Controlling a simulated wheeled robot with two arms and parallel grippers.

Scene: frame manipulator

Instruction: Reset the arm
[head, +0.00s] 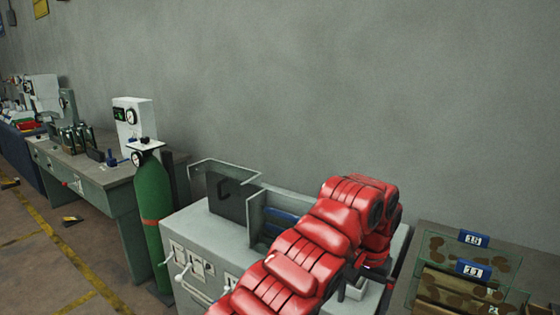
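A thick red jointed arm (307,255) with rounded, padded segments rises from the bottom edge and leans up to the right. It bends at a dark round joint near its top, and a second red section comes down behind it. I cannot tell whether it is one of my own arms.
A grey cabinet (185,232) with handles stands behind the red arm, with a dark box (228,196) on it. A green gas cylinder (152,205) stands beside a workbench (108,187) at left. Numbered crates (465,285) are at lower right. Floor at left is mostly clear.

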